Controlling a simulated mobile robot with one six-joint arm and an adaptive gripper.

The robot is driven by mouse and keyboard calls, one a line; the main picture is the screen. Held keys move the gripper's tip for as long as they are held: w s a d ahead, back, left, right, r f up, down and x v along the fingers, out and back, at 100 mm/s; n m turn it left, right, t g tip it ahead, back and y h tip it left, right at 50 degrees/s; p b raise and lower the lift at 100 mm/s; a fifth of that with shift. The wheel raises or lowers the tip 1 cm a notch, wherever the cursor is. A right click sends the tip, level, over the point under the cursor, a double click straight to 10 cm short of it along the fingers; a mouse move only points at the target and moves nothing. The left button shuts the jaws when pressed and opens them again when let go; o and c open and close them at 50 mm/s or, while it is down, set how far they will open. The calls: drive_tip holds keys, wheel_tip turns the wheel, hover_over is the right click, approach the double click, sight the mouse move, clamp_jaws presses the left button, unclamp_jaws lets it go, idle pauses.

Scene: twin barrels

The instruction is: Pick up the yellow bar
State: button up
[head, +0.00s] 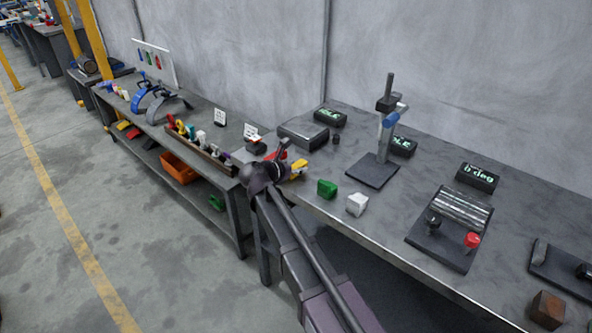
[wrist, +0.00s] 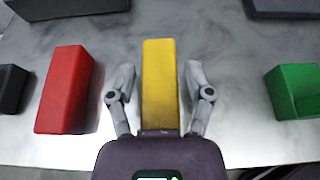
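The yellow bar (wrist: 160,75) lies on the grey table in the wrist view, pointing away from me. My gripper (wrist: 160,85) is open, with one finger on each side of the bar and a visible gap on both sides. In the head view the yellow bar (head: 299,168) shows near the table's left front corner, partly hidden by my gripper (head: 283,165). I cannot tell how high the fingertips are above the table.
A red block (wrist: 66,90) lies left of the bar and a green block (wrist: 295,90) to the right. A black block (wrist: 12,88) is at the far left. A white block (head: 357,204) and a stand (head: 372,171) are on the table (head: 330,215).

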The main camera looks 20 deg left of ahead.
sight(296, 165)
clamp_jaws()
drive_tip(key=shift+a+r, duration=0.1)
drive_tip(key=shift+r, duration=0.05)
wheel_tip(296, 165, up, 3)
drive_tip(key=p, duration=0.3)
drive_tip(key=shift+r, duration=0.15)
drive_tip(key=s+d+r+p, duration=0.1)
drive_tip(key=s+d+p, duration=0.1)
drive_tip(key=s, duration=1.4)
drive_tip(key=shift+r, duration=0.25)
